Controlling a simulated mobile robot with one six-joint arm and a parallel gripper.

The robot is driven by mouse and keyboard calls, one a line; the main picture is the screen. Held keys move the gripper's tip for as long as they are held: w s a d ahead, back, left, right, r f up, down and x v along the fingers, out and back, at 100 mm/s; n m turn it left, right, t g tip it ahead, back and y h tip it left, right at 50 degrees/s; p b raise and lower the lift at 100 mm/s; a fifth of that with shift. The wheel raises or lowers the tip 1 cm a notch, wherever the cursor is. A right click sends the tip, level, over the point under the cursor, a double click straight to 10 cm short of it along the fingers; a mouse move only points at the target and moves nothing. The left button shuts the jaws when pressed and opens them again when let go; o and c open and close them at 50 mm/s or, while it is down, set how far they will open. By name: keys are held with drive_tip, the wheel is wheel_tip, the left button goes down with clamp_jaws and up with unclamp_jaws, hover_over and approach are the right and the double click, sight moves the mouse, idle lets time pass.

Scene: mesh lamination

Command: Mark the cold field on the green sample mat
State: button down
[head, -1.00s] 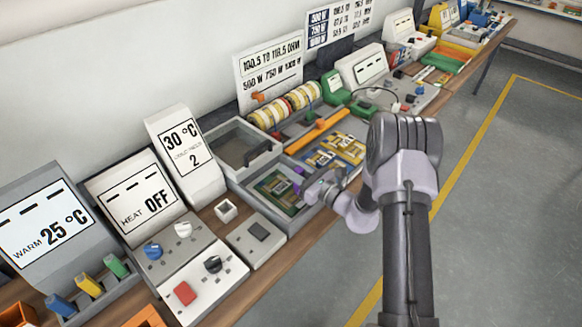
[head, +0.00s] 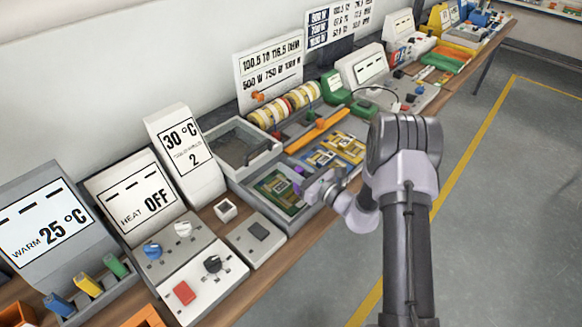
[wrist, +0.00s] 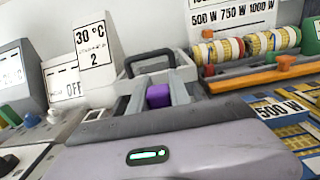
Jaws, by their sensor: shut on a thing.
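The green sample mat (head: 282,190) lies in a grey tray among the bench instruments, with a pale brown patch on it. My gripper (head: 303,184) is over the right side of this mat. In the wrist view my gripper (wrist: 158,94) is shut on a small purple block (wrist: 158,97), which sits between the two grey fingers. The purple also shows in the head view (head: 298,171). The lower end of the block is hidden, so I cannot tell whether it touches the mat. The mat is hidden in the wrist view.
Blue and yellow mats (head: 334,155) lie right of the green one. Behind is an open grey box (head: 240,150) with a dark handle. A display (head: 185,150) reads 30 °C and 2; the heat panel (head: 140,200) reads OFF. Striped rolls (head: 285,105) stand behind an orange bar (head: 318,135).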

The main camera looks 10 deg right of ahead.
drive_tip(key=shift+f, duration=0.1)
wheel_tip(320, 180, up, 7)
drive_tip(key=p, duration=0.4)
drive_tip(key=shift+p, duration=0.3)
